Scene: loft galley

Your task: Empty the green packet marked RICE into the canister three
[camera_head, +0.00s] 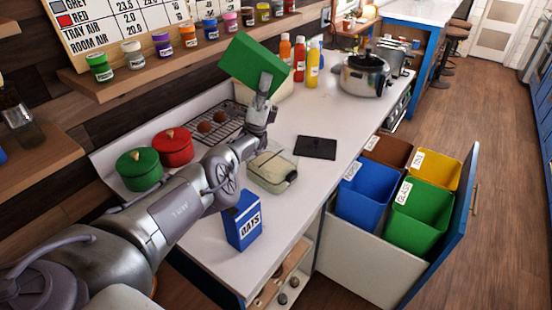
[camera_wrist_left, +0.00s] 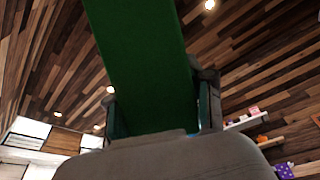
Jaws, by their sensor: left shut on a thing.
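My left gripper (camera_head: 264,88) is shut on a green packet (camera_head: 254,62) and holds it tilted, raised above the far part of the counter. In the left wrist view the packet (camera_wrist_left: 140,60) sits between the two fingers (camera_wrist_left: 162,112). No RICE marking shows on the sides in view. A green lidded pot (camera_head: 139,170) and a red lidded pot (camera_head: 173,147) stand at the counter's left. I cannot make out any canister marked three; the packet and arm hide some of the counter behind them. My right gripper is not in view.
A blue OATS box (camera_head: 242,221), a lidded clear container (camera_head: 272,171) and a black slab (camera_head: 316,148) are on the counter (camera_head: 310,185). Sauce bottles (camera_head: 299,60) and a steel cooker (camera_head: 366,76) stand farther back. The bin drawer (camera_head: 365,262) is pulled out. Small jars line the shelf (camera_head: 150,80).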

